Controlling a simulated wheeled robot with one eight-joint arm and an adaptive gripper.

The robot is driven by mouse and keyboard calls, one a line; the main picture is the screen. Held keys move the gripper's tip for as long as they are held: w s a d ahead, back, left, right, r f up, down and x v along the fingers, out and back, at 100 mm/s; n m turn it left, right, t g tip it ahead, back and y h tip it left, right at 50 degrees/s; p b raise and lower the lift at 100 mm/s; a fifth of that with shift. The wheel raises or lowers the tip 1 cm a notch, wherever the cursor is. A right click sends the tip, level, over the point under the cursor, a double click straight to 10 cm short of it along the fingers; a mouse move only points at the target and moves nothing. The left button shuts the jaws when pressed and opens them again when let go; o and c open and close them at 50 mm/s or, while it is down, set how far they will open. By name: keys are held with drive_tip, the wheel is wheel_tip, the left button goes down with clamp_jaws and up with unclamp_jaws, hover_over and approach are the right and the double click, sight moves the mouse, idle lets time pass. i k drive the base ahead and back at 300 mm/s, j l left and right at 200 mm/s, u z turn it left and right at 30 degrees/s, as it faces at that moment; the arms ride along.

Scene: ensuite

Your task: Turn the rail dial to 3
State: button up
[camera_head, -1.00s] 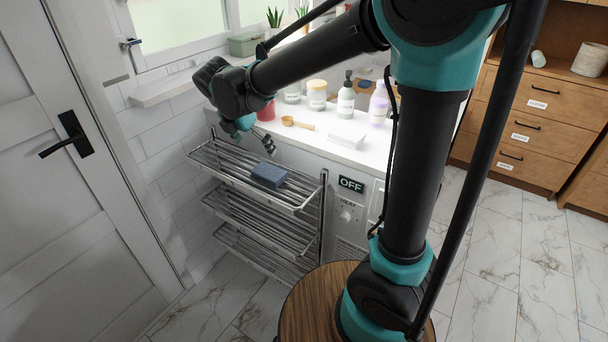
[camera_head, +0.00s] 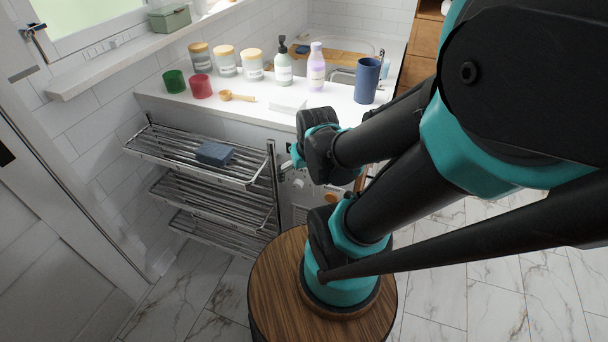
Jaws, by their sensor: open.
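The towel rail (camera_head: 190,152) has several chrome tiers and stands against the wall on the left. Beside its right post is a pale wall panel (camera_head: 300,205) with a small round white dial (camera_head: 298,184). Its numbers are too small to read. My gripper (camera_head: 286,167) is just above and left of the dial, in front of the panel's upper part. It looks apart from the dial, though the gap is hard to judge. The gripper is open; its fingertips are small and partly hidden by my wrist. The panel's display is mostly covered by my gripper and wrist.
A blue folded cloth or block (camera_head: 214,153) lies on the top tier. The white counter (camera_head: 240,115) above holds jars, bottles, a green cup (camera_head: 174,81), a red cup (camera_head: 201,87) and a blue tumbler (camera_head: 367,80). Marble floor (camera_head: 455,260) is open at right.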

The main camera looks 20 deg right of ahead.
sight(298, 184)
drive_tip(key=k+l+u, duration=0.1)
drive_tip(key=u, duration=0.3)
drive_tip(key=k+l+u, duration=0.1)
drive_tip(key=u, duration=0.3)
drive_tip(key=k+u, duration=0.2)
drive_tip(key=u, duration=0.15)
drive_tip(key=k+u, duration=0.2)
drive_tip(key=k, duration=0.45)
drive_tip(key=k+j+u, duration=0.1)
drive_tip(key=k+u, duration=0.15)
drive_tip(key=k, duration=0.45)
